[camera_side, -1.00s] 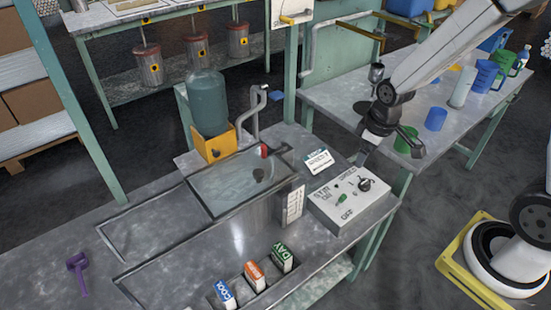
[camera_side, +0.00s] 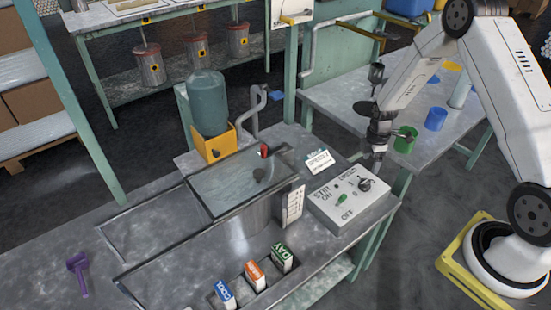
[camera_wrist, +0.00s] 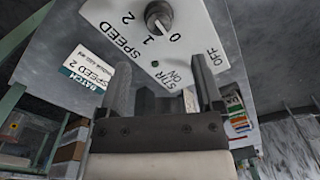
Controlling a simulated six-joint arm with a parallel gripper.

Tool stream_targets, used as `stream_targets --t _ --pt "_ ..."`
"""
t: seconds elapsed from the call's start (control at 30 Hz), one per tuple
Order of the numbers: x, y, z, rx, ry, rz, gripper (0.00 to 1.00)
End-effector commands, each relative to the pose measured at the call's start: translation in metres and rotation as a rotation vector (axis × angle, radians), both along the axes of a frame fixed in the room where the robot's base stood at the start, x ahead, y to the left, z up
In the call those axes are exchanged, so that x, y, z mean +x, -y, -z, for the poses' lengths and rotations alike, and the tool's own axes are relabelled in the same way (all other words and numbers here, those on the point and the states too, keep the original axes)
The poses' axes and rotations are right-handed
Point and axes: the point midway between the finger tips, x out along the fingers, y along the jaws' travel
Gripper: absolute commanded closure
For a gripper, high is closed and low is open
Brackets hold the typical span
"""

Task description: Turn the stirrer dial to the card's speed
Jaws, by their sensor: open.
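The stirrer's white control box (camera_side: 330,205) stands at the right end of the bench. Its dark dial (camera_side: 366,185) is near the box's back right; in the wrist view the dial (camera_wrist: 158,15) sits at the top beside the marks 0, 1 and 2. The card (camera_side: 319,161) lies behind the box and reads SPEED 2 in the wrist view (camera_wrist: 90,68). My gripper (camera_side: 376,163) is above the back of the box, apart from the dial. Its fingers (camera_wrist: 161,62) are open with nothing held.
A green part (camera_side: 341,199) is on the box's panel, near the STIR ON lettering. Cups, including a green one (camera_side: 405,140), stand on the table behind.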

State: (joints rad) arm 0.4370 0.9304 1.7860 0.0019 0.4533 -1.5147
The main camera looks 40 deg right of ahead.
Motion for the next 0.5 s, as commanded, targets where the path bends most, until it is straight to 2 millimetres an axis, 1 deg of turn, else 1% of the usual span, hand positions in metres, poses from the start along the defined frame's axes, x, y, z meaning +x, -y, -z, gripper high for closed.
stream_targets --t 0.03,0.13,0.37,0.5 --pt "-0.0008 0.0024 0.0036 0.002 -0.003 -0.010 0.16" --pt "-0.0006 0.0043 0.0057 0.003 -0.004 -0.023 0.16" --pt "-0.0006 0.0041 0.0071 0.003 -0.004 -0.024 0.16" --pt "-0.0008 0.0039 0.0124 0.003 -0.005 -0.023 0.16"
